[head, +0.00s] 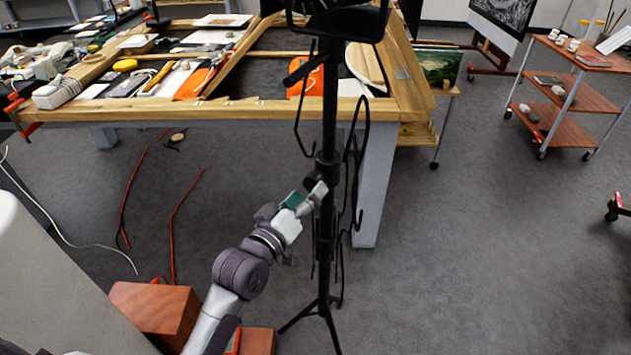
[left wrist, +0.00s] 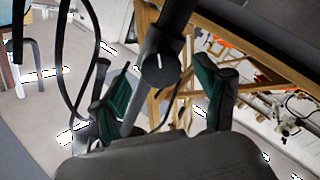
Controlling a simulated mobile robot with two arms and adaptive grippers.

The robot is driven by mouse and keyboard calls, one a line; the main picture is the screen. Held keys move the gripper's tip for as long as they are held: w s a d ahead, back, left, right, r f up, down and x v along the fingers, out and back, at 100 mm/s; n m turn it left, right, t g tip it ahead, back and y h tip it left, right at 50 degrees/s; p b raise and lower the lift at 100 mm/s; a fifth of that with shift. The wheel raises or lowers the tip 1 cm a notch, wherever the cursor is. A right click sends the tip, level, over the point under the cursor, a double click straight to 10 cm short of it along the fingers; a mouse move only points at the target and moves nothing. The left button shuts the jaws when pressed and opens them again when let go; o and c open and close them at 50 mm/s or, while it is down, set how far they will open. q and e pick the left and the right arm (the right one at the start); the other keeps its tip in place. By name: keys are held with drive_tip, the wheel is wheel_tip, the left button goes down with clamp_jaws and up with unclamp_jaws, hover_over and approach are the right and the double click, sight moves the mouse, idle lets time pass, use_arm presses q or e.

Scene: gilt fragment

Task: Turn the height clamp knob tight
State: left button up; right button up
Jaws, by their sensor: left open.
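A black stand with a vertical pole (head: 328,110) and tripod legs rises in front of the workbench in the head view. My left gripper (head: 305,200) is at the pole's collar, coming from the lower left. In the left wrist view the round dark clamp knob (left wrist: 160,71) on the collar shows a light mark on its face. It lies between the open green-padded fingers of my left gripper (left wrist: 166,80), with a gap on each side. I cannot tell how deep it is between them. My right gripper is not in view.
Black cables (head: 358,150) hang in loops beside the pole. The wooden workbench (head: 250,110), covered with tools, stands behind it. Wooden blocks (head: 160,310) and red cords (head: 172,230) lie at the lower left.

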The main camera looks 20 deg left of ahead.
sight(315, 184)
use_arm(q)
drive_tip(key=shift+x, duration=2)
drive_tip(key=c, duration=1.2)
